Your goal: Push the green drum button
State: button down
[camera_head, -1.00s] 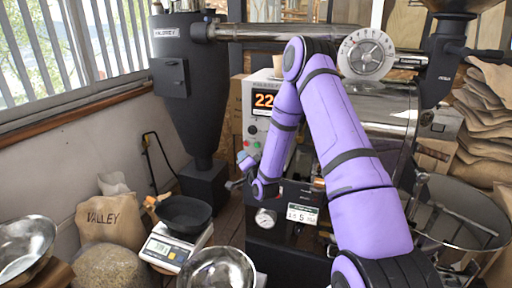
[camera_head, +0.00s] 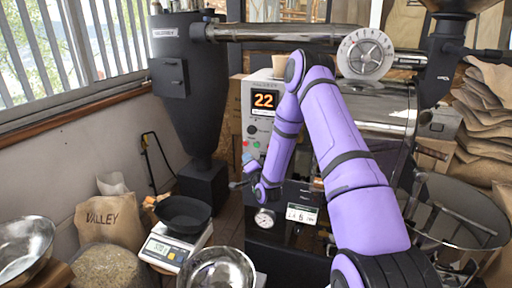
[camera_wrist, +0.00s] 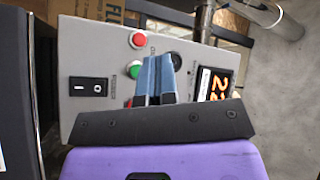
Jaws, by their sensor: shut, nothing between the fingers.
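The green button (camera_wrist: 135,71) sits on the grey control panel (camera_wrist: 105,45) of the roaster, in a line between a red button (camera_wrist: 138,40) and a second red one (camera_wrist: 128,103). The fingers partly cover the panel there. I cannot tell whether the tips touch it. In the head view my gripper (camera_head: 250,163) is just below the buttons.
A black rocker switch (camera_wrist: 88,90), a black knob (camera_wrist: 176,60) and an orange display (camera_wrist: 215,86) surround the buttons. A scale (camera_head: 174,247) with a black bowl (camera_head: 183,214) and a metal bowl (camera_head: 216,272) stand lower left. A dark cyclone (camera_head: 188,90) rises left of the panel.

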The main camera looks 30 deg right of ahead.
jog(key=shift+w+d, duration=0.95)
jog(key=shift+d, duration=0.3)
jog(key=shift+w+d, duration=0.95)
jog(key=shift+d, duration=0.25)
jog(key=shift+d, duration=0.1)
jog(key=shift+w+d, duration=0.25)
jog(key=shift+w, duration=0.05)
jog(key=shift+w+d, duration=0.2)
jog(key=shift+d, duration=0.15)
dwell(1.0)
jog(key=shift+a, duration=0.15)
jog(key=shift+s+a, duration=0.5)
jog(key=shift+a, duration=0.05)
dwell(0.3)
jog(key=shift+s+a, duration=0.8)
jog(key=shift+a, duration=0.2)
jog(key=shift+s+a, duration=0.75)
jog(key=shift+a, duration=0.2)
